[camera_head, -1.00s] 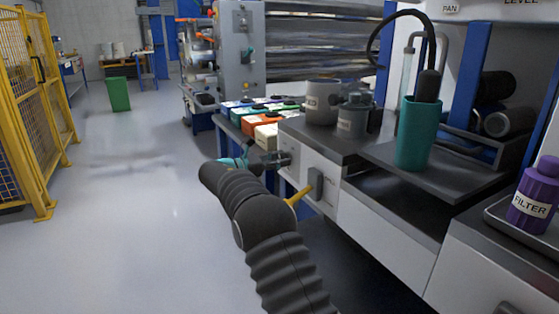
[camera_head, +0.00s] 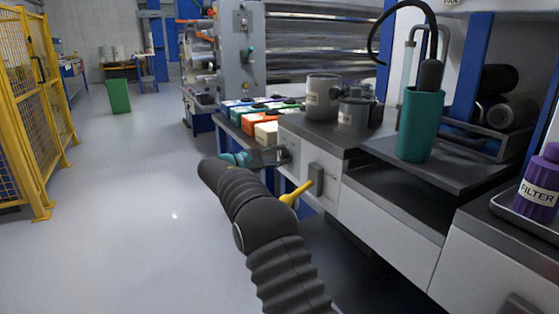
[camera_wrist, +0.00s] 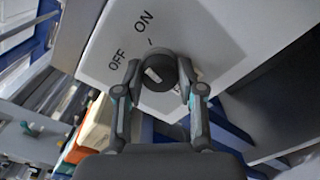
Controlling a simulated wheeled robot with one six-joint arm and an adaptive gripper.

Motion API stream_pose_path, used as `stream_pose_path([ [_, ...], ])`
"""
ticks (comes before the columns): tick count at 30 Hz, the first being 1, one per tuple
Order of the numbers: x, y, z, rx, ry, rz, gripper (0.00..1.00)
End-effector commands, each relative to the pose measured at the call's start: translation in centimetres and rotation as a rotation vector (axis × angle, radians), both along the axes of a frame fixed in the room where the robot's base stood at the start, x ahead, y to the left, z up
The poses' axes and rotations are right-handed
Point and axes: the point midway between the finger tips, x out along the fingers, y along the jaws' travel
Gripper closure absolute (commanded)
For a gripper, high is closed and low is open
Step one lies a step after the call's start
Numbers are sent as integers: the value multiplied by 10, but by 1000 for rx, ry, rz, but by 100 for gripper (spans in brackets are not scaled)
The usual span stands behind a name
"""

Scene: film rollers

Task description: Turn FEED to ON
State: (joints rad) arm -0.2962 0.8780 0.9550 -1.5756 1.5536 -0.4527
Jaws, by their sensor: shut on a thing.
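A dark round knob (camera_wrist: 158,72) sits on a white panel (camera_wrist: 215,35) in the wrist view. The panel carries the labels OFF, at the knob's upper left, and ON, above it, with a short tick near the knob. A pale mark shows on the knob's face; I cannot tell exactly which label it points to. My gripper (camera_wrist: 160,82) is shut on the knob, one finger on each side. In the head view my gripper (camera_head: 278,156) reaches the front of the white cabinet, and the knob is mostly hidden by the fingers. No FEED label is readable.
A yellow lever (camera_head: 297,192) on a grey mount juts out just right of my arm. Grey pots (camera_head: 322,97), a teal cup (camera_head: 420,125) and a purple FILTER bottle (camera_head: 538,190) stand on the cabinet. Coloured boxes (camera_head: 265,130) lie behind.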

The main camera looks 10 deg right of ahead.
Motion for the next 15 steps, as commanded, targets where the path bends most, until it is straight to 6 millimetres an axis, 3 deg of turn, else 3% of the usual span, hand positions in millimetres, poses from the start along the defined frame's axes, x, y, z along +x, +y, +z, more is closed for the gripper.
stream_pose_path([
  [15, 0, 0, -1, 96, -295, 1, 96],
])
